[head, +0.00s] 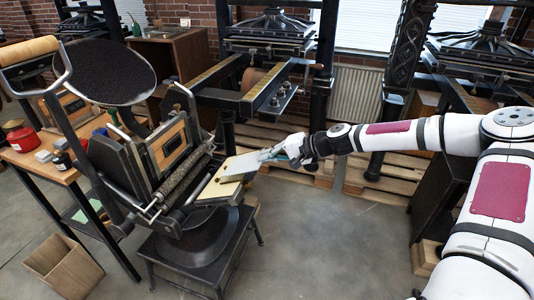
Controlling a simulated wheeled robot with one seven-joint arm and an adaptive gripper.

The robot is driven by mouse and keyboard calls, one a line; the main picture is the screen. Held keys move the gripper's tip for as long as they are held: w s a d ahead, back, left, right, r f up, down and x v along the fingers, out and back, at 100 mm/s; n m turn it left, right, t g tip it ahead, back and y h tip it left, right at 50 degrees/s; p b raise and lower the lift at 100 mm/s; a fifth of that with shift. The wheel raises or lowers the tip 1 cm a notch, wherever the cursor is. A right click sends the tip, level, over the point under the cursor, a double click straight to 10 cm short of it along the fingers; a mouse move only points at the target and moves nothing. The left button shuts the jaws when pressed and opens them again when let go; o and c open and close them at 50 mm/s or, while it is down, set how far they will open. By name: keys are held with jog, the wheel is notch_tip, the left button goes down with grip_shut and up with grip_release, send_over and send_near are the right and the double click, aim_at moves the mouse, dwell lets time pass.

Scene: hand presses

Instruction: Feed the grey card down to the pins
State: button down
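The hand press (170,150) stands at left, with a dark round disc (105,72) on top and rollers (185,172) in front of its upright bed. A pale tan board (217,190) juts from the press to the right. The grey card (241,163) is over this board, its left part towards the press. My gripper (266,154) comes from the right and is shut on the card's right edge. A small dark piece shows near the card's lower left edge; I cannot make out the pins. Whether the card touches the board is unclear.
A wooden table (50,165) at left holds a red tin (22,139) and small jars. A wooden box (64,270) is on the floor below. Larger presses (270,45) stand on pallets behind. The grey floor (330,240) at front centre is free.

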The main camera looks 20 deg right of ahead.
jog(key=shift+w+a+f+b, duration=0.3)
jog(key=shift+f+b, duration=0.15)
jog(key=shift+f, duration=0.25)
jog(key=shift+w+a+f+b, duration=0.15)
jog(key=shift+a+f+b, duration=0.2)
jog(key=shift+f, duration=0.3)
jog(key=shift+w+a+f+b, duration=0.25)
jog(key=shift+f+b, duration=0.25)
jog(key=shift+f, duration=0.2)
jog(key=c, duration=1.7)
grip_release()
jog(key=shift+s+d+r, duration=0.1)
jog(key=shift+c, duration=0.5)
jog(key=shift+p+v, duration=1.4)
jog(key=shift+v, duration=0.7)
jog(key=shift+d, duration=0.1)
